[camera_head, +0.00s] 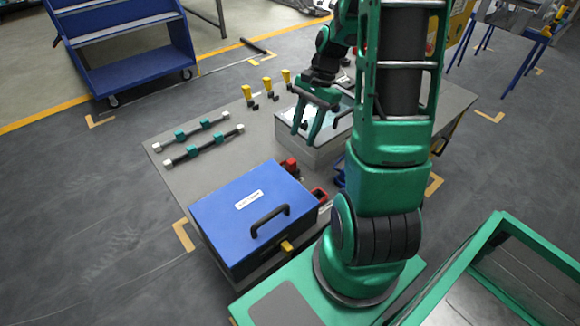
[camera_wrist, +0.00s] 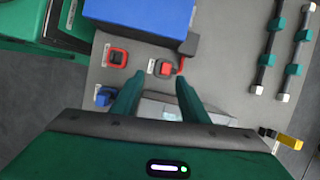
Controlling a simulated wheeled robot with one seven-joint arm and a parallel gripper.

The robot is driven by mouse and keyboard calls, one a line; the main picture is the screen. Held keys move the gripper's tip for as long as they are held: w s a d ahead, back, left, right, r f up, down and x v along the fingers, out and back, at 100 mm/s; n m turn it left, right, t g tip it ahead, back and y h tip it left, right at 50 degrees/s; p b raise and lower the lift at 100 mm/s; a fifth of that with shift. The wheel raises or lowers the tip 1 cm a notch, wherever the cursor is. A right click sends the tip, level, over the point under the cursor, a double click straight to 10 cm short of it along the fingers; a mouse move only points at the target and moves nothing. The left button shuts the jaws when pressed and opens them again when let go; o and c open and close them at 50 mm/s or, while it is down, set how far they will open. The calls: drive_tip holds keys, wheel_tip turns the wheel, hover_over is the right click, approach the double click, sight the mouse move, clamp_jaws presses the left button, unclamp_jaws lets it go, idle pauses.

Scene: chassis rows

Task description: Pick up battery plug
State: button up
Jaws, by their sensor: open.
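A small red plug-like block with a dark part (camera_wrist: 163,68) lies on the grey table beside the blue case; it also shows red in the head view (camera_head: 291,165). I cannot tell for sure that it is the battery plug. A red-framed dark socket (camera_wrist: 117,57) is to its left in the wrist view. A blue connector (camera_wrist: 105,95) is lower left. My gripper (camera_head: 305,132) is open and empty, above the grey box near the table middle. In the wrist view its fingertips (camera_wrist: 159,80) appear either side of the red plug's near edge, with no contact visible.
A blue case (camera_head: 250,205) with a black handle stands on the table (camera_head: 185,180). A grey box (camera_head: 315,155) is under my gripper. Two rods with green blocks (camera_head: 205,145) and several yellow-topped pieces (camera_head: 267,84) are at the back. A blue cart (camera_head: 130,60) is beyond.

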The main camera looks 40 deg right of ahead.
sight(292, 160)
drive_tip(key=shift+m+y, duration=0.3)
drive_tip(key=shift+m, duration=0.3)
drive_tip(key=x, duration=0.4)
drive_tip(key=w+d+x, duration=0.1)
drive_tip(key=x, duration=0.7)
drive_tip(key=shift+w+f, duration=0.4)
drive_tip(key=shift+f, duration=0.2)
drive_tip(key=c, duration=0.8)
